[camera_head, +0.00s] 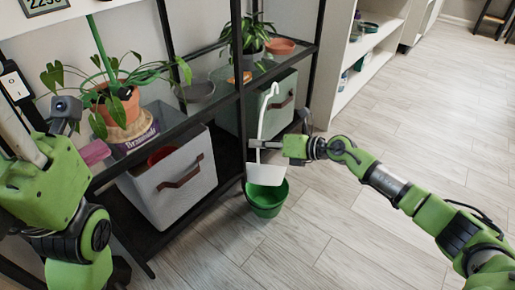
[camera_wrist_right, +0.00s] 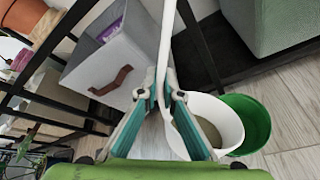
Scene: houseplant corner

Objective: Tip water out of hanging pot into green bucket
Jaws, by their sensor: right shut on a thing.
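The white hanging pot (camera_head: 266,174) has a long white hanger (camera_head: 264,115) with a hooked top. My right gripper (camera_head: 264,145) is shut on the hanger, above the pot. In the right wrist view the fingers (camera_wrist_right: 162,90) close around the white hanger (camera_wrist_right: 165,45). The pot (camera_wrist_right: 225,118) shows a grey-brown inside there; I cannot tell whether water is in it. The green bucket (camera_head: 265,205) stands on the floor, and the pot overlaps its rim in the head view. The bucket (camera_wrist_right: 258,125) shows partly behind the pot in the wrist view.
A black shelf rack (camera_head: 240,90) stands just left of the bucket. It holds a potted plant (camera_head: 119,105), a grey storage bin (camera_head: 170,185) and a green-grey bin (camera_head: 273,100). White shelving (camera_head: 365,60) stands behind. The wooden floor (camera_head: 340,215) front right is clear.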

